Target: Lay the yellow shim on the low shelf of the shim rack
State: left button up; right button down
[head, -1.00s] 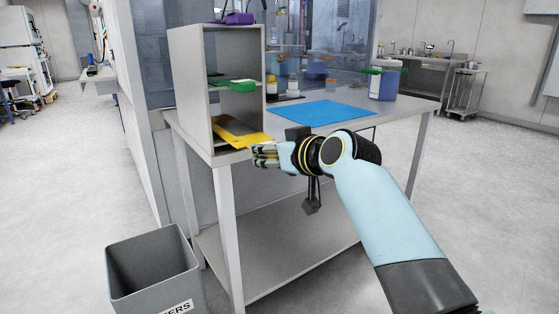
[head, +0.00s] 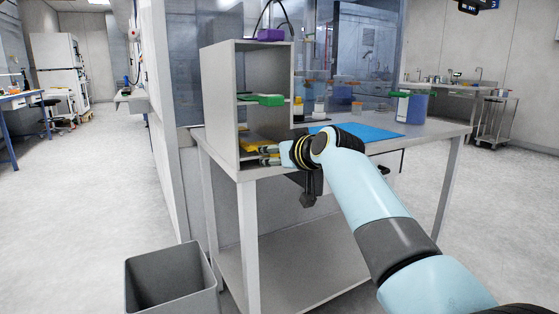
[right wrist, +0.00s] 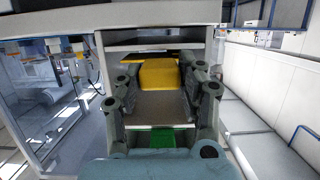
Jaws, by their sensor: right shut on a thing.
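The shim rack (head: 221,110) is a grey open-fronted box on the bench. The yellow shim (head: 254,141) is inside its lowest compartment, partly hidden by my fingers and the rack's side wall. My right gripper (head: 268,155) reaches in at the front of that compartment and is shut on the shim. In the right wrist view the shim's yellow end (right wrist: 160,74) lies between the two fingers (right wrist: 160,98). I cannot tell whether the shim touches the low shelf. My left gripper is not in view.
A green-handled shim (head: 265,100) lies on the rack's middle shelf and a purple one (head: 270,34) on its top. A blue mat (head: 372,132), bottles and a blue container (head: 413,108) are on the bench (head: 440,129). A grey bin (head: 172,283) stands on the floor in front.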

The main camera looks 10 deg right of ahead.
jog(key=shift+f+b, duration=0.3)
jog(key=shift+f, duration=0.25)
dwell(0.4)
jog(key=c, duration=0.7)
grip_release()
jog(key=s+d+p, duration=0.1)
jog(key=s, duration=0.1)
jog(key=s+p, duration=0.2)
jog(key=s, duration=0.1)
jog(key=s+d+p, duration=0.1)
jog(key=s+p, duration=0.1)
jog(key=shift+s+d, duration=0.25)
jog(key=shift+d, duration=0.1)
